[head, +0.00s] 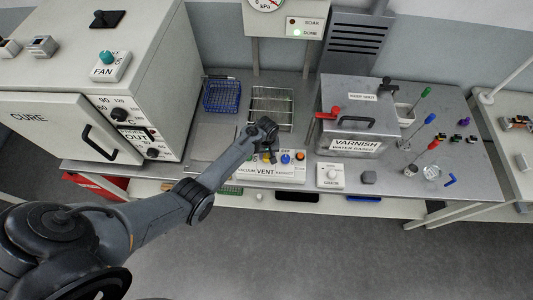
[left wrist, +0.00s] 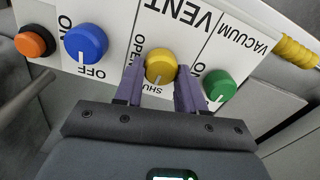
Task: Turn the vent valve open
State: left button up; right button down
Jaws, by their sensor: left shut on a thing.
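The vent valve is a yellow knob (left wrist: 160,64) on a white panel (head: 262,171) marked VENT. In the left wrist view, OPEN is printed to its left and SHUT below it. The white mark on the knob points down toward SHUT. My left gripper (left wrist: 158,76) has one purple finger on each side of this knob and is shut on it. In the head view my left gripper (head: 267,151) reaches down over the panel and partly hides the knob. My right gripper is in neither view.
A blue knob (left wrist: 86,42) and an orange knob (left wrist: 35,41) sit left of the vent knob in the left wrist view; a green knob (left wrist: 218,86) is close on its right. The varnish tank (head: 352,146) and the cure oven (head: 60,122) flank the panel.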

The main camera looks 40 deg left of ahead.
pick_arm(q)
jog(key=m+p, duration=0.1)
jog(key=m, duration=0.2)
jog(key=shift+r+m, duration=0.1)
jog(key=shift+m, duration=0.2)
jog(key=m+p, duration=0.1)
jog(key=m, duration=0.3)
jog(key=shift+d+m+p, duration=0.1)
jog(key=shift+m+p, duration=0.2)
jog(key=m, duration=0.4)
jog(key=shift+d+m, duration=0.1)
jog(key=shift+m, duration=2.4)
jog(key=shift+d, duration=0.1)
jog(key=o, duration=1.1)
jog(key=shift+c, duration=0.2)
